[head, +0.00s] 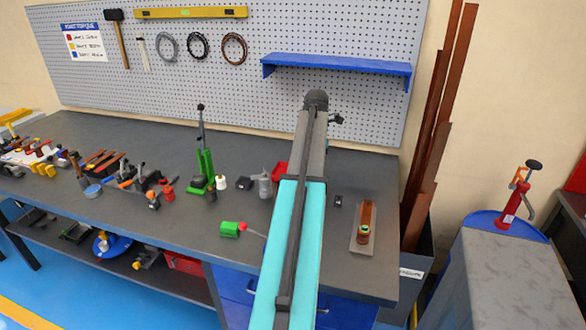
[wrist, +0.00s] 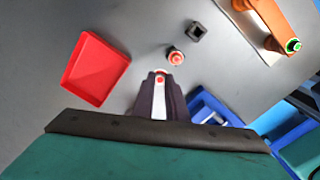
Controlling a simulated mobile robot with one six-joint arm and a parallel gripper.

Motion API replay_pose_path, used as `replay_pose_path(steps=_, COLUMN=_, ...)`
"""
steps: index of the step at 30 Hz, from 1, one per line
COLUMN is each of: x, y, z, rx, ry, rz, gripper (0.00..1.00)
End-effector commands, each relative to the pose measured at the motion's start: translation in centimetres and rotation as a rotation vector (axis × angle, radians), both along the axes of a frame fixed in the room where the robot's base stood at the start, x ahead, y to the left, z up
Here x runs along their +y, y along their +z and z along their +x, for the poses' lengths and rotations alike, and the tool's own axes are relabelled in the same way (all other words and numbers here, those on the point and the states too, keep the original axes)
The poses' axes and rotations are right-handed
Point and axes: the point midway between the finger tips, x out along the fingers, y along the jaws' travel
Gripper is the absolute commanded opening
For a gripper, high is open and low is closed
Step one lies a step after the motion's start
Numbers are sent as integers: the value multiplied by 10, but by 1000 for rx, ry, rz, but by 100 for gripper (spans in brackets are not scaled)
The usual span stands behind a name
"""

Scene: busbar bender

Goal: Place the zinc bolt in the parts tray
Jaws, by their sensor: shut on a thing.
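The parts tray (wrist: 95,68) is a shallow red open tray, empty, lying on the bench at upper left in the wrist view. In the head view its red corner (head: 281,168) shows beside my arm, which hides the rest. My gripper (wrist: 160,80) is at the lower middle of the wrist view, right of the tray and not over it. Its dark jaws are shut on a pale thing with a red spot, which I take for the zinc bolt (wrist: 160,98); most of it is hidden. My gripper is hidden behind my arm in the head view.
A red-ringed part (wrist: 176,57) stands just beyond the jaws, near a small dark block (wrist: 196,31). A green hand tool (head: 232,229) and several bench parts lie left of my arm.

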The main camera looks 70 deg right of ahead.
Motion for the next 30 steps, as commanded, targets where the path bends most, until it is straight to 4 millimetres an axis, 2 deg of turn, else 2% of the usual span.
replay_pose_path(steps=18, x=-58, y=-6, z=63, rx=0, ry=0, rz=0, gripper=0)
replay_pose_path(steps=30, x=-90, y=-11, z=98, rx=0, ry=-2, rz=0, gripper=0)
